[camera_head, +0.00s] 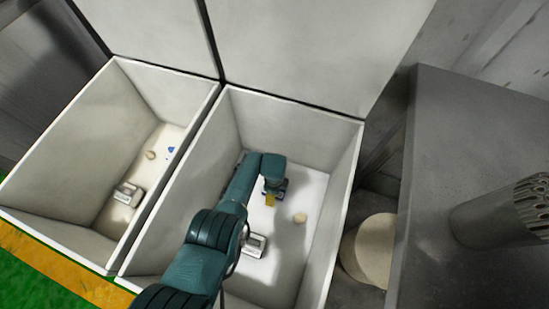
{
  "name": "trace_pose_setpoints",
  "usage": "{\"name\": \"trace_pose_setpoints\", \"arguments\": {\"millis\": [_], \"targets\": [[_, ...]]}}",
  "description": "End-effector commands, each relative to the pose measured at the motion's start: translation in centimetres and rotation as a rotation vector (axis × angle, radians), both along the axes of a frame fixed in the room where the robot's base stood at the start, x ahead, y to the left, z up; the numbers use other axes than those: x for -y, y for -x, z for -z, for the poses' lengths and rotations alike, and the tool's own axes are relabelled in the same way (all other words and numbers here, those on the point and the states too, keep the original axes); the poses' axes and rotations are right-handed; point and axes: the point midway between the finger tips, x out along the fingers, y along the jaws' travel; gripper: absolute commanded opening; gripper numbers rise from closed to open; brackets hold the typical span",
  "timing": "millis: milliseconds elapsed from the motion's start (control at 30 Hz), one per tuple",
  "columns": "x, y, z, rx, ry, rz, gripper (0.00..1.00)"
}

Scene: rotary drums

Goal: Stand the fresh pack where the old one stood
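My teal arm reaches into the right bin (318,255), and my gripper (273,196) is low over its floor. A small yellow piece (270,200) and a dark blue piece show at the gripper; I cannot tell whether they are held or just beside it. A grey block-shaped item (254,245) lies on the right bin's floor, partly beside my arm. A similar grey block (128,194) is in the left bin (60,185). I cannot tell which of these is the fresh or old pack. The fingertips are too small to make out.
The left bin also holds a beige piece (151,155) and small blue marks (171,149). High bin walls surround both floors. A grey cabinet (440,150) and cylinder (505,210) stand at right.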

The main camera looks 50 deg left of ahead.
Motion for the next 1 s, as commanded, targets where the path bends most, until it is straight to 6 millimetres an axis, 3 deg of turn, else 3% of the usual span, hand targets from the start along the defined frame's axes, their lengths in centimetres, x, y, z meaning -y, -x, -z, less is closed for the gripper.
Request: {"name": "trace_pose_setpoints", "arguments": {"millis": [233,700,833,1000], "targets": [[0.0,0.0,-0.8,0.0,0.0,0.0,0.9],[0.0,0.0,-10.4,0.0,0.0,0.0,0.9],[0.0,0.0,-11.7,0.0,0.0,0.0,0.9],[0.0,0.0,-12.1,-0.001,0.001,0.0,0.9]]}}
